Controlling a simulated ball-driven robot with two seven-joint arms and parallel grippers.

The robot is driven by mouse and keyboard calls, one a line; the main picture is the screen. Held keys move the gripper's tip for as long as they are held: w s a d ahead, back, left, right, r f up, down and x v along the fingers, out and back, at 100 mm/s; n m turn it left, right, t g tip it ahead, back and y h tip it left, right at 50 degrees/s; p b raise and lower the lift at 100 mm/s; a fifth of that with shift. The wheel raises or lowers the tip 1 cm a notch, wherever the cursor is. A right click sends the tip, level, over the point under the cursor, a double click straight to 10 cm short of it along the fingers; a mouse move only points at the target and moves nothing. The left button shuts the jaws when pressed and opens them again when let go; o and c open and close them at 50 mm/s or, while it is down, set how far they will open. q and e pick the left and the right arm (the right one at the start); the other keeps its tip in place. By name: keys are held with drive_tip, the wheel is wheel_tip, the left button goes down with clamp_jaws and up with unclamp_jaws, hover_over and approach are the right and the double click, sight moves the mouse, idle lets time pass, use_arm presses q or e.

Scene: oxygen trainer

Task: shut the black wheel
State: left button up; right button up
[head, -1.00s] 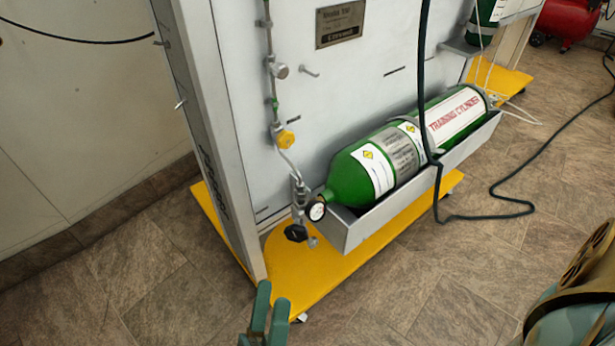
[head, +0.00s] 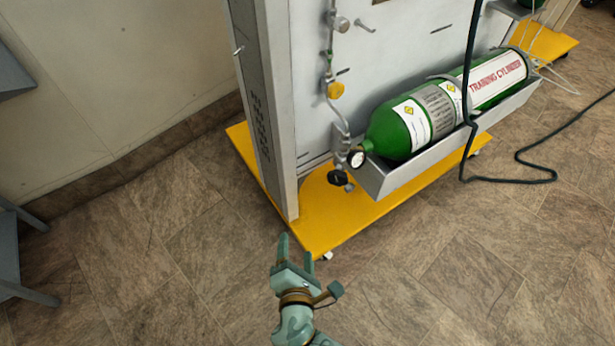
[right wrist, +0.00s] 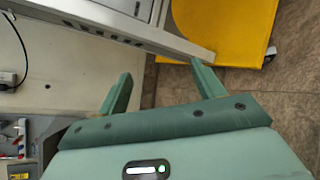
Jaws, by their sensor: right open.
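The black wheel (head: 337,177) is a small dark knob at the low end of the pipework, just below a round white gauge (head: 357,158) by the neck of the green cylinder (head: 398,128). My right gripper (head: 296,245) is open and empty, below and to the left of the wheel in the head view, near the front edge of the yellow base. Its two fingers also show apart in the right wrist view (right wrist: 163,88), with nothing between them. The black wheel cannot be made out in the right wrist view. My left gripper is not in view.
The yellow base (head: 318,220) carries a grey upright post (head: 273,110) left of the wheel. A yellow knob (head: 335,90) sits higher on the pipe. A dark hose (head: 468,90) hangs in front of the cylinder and trails right. Tiled floor is clear in front.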

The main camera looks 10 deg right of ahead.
drive_tip(key=s+d+r+n+t+h, duration=0.1)
drive_tip(key=d+r+n+t+h, duration=0.1)
drive_tip(key=d+r+n+h, duration=0.35)
drive_tip(key=n+b, duration=0.1)
drive_tip(key=n, duration=0.1)
approach(337, 182)
drive_tip(key=x, duration=0.3)
drive_tip(key=shift+m, duration=0.25)
drive_tip(key=b+x, duration=0.1)
drive_tip(key=x, duration=0.5)
drive_tip(key=shift+w, duration=0.15)
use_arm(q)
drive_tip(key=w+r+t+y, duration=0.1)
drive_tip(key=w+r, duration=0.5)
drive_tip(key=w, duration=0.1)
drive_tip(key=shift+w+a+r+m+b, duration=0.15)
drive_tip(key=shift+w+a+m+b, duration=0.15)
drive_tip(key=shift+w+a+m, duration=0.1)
use_arm(e)
drive_tip(key=shift+w+d+r, duration=0.15)
drive_tip(key=shift+w+d, duration=0.15)
drive_tip(key=shift+w, duration=0.2)
drive_tip(key=c, duration=1)
